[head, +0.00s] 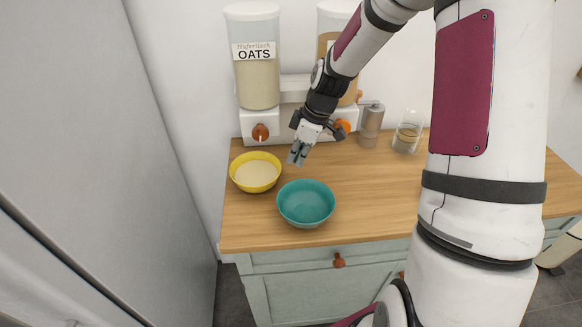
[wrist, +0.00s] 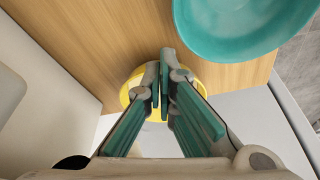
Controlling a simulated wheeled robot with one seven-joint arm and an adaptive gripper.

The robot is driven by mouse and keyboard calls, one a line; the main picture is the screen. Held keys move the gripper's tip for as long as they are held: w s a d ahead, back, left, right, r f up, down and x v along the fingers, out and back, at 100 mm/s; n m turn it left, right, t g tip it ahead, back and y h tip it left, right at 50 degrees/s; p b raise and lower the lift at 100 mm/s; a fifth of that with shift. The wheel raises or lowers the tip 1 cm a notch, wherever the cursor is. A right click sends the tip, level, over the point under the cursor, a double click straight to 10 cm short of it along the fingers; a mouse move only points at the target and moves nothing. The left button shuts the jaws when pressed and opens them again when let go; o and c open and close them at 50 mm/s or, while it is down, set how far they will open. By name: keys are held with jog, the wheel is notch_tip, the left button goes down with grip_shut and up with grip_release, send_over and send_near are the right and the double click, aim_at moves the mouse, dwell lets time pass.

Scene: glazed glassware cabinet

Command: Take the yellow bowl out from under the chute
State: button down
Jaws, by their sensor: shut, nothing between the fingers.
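The yellow bowl (head: 256,172) stands on the wooden counter, below and in front of the oats dispenser (head: 257,60) with its chute block and brown knob (head: 260,132). It holds something pale. My gripper (head: 298,155) is shut and empty, above the counter to the right of the yellow bowl and apart from it in the head view. In the wrist view my closed fingers (wrist: 164,75) cover much of the yellow bowl (wrist: 127,90), whose rim shows on both sides of them.
A teal bowl (head: 306,203) stands in front of my gripper, close to the yellow bowl; it also shows in the wrist view (wrist: 240,30). A grey grinder (head: 371,125) and a glass jar (head: 408,132) stand at the back right. A tall grey panel (head: 170,130) bounds the left.

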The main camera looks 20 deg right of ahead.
aim_at(277, 185)
jog(key=x, duration=0.9)
jog(key=shift+w+f, duration=0.1)
jog(key=shift+f, duration=0.15)
jog(key=shift+a, duration=0.1)
jog(key=shift+w+a, duration=0.6)
jog(key=shift+a, duration=0.1)
jog(key=shift+r, duration=0.1)
